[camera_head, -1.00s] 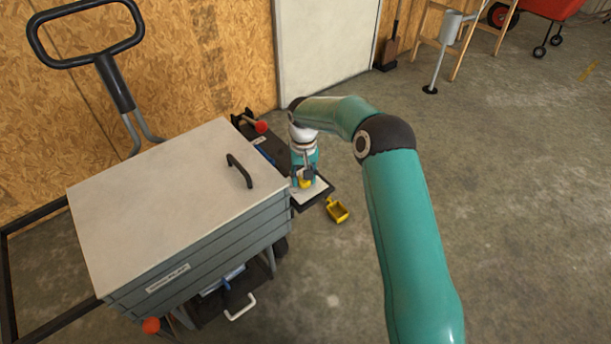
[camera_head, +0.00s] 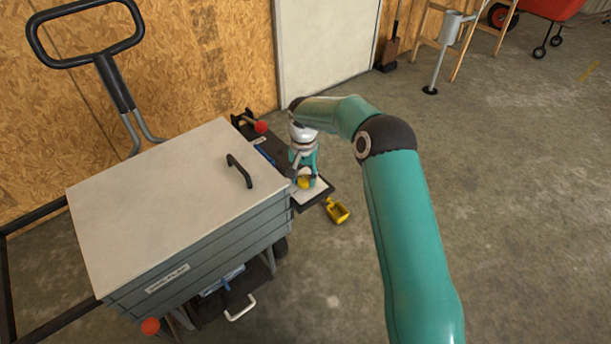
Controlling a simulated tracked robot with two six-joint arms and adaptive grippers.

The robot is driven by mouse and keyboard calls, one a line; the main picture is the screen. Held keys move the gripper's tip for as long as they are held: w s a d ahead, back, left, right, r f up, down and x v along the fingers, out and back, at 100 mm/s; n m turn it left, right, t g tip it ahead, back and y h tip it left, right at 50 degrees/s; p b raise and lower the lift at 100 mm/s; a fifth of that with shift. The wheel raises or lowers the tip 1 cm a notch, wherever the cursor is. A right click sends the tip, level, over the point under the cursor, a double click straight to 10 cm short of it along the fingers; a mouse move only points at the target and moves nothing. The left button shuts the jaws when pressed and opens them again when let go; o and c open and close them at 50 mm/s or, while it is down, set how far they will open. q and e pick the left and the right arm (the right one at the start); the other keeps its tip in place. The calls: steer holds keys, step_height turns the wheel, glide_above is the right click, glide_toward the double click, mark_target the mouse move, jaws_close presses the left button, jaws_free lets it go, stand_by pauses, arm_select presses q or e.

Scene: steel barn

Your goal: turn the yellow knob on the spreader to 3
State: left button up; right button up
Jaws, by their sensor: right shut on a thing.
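The spreader (camera_head: 160,205) is a grey box with a pale lid and a black lid handle, standing on the left. The yellow knob (camera_head: 305,182) sits on a white dial plate (camera_head: 314,191) on a dark shelf at the spreader's right side. My right gripper (camera_head: 304,178) points down over the plate and is shut on the yellow knob, partly covering it. The dial's numbers are too small to read, so I cannot tell the knob's setting. My left gripper is not in view.
A yellow scoop (camera_head: 337,210) lies just right of the dial plate. Red ball-ended levers (camera_head: 261,127) stick out of the spreader. Its black push handle (camera_head: 115,80) rises at the back left, near the wood wall.

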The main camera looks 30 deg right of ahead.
mark_target(304, 178)
steer(key=shift+w+r, duration=0.25)
steer(key=o, duration=1)
steer(key=shift+c, duration=0.2)
steer(key=shift+o, duration=0.9)
steer(key=shift+s+f, duration=0.1)
steer(key=shift+f, duration=0.05)
step_height(304, 178, up, 12)
steer(key=shift+f, duration=0.1)
